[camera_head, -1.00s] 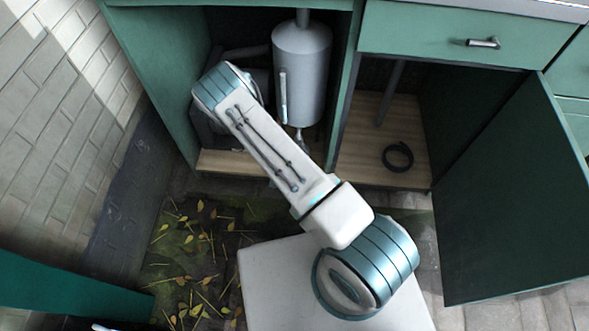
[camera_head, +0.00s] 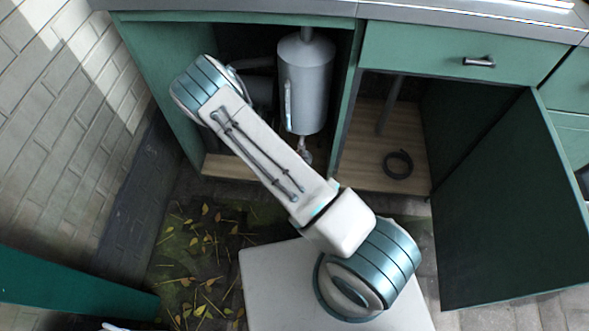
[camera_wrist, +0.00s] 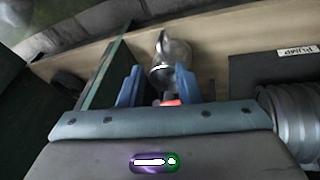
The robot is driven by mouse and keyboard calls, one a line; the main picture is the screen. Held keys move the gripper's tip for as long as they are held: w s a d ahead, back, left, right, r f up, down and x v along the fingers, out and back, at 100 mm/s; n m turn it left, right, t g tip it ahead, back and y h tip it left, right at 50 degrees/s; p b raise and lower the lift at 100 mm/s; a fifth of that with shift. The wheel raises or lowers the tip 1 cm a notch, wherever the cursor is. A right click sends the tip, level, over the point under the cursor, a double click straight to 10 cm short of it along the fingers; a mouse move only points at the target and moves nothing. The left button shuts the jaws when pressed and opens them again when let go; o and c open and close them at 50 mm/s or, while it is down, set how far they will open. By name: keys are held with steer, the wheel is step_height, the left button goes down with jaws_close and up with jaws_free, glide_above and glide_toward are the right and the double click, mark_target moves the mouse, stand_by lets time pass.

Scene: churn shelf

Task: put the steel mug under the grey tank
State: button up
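The grey tank (camera_head: 305,85) hangs upright in the left cabinet bay in the head view, with a small tap (camera_head: 302,144) under it. A small shiny thing just below the tap, partly behind my arm, is too small to name surely. In the wrist view, a shiny steel piece (camera_wrist: 172,52), perhaps the steel mug, shows over the wooden floor just beyond the fingertips. My gripper (camera_wrist: 157,78) has its two blue fingers apart. Whether they press on the steel piece cannot be made out. A small red part (camera_wrist: 170,102) shows between the finger bases. The head view hides my gripper behind my arm.
A dark box labelled PUMP (camera_wrist: 285,72) and a grey ribbed hose (camera_wrist: 296,118) are at the right of the wrist view. A green panel (camera_wrist: 105,75) stands close left of the fingers. A black coil (camera_head: 397,164) lies in the right bay, whose door (camera_head: 520,215) stands open.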

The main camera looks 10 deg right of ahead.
steer(key=s+a+r+n+g+y, duration=0.1)
steer(key=s+a+r+y, duration=0.1)
steer(key=r, duration=1.1)
steer(key=s+a+r+n+y, duration=0.1)
steer(key=s+a+r+y, duration=0.15)
steer(key=r, duration=1.15)
steer(key=s+d+r+n, duration=0.2)
steer(key=s+d+r, duration=0.2)
steer(key=s+r, duration=0.3)
steer(key=s+d+r+n, duration=0.2)
steer(key=s+d+r, duration=0.2)
steer(key=s+r, duration=0.4)
step_height(320, 180, up, 2)
steer(key=shift+d+n+h+p, duration=0.3)
steer(key=shift+h, duration=0.05)
steer(key=shift+s, duration=0.1)
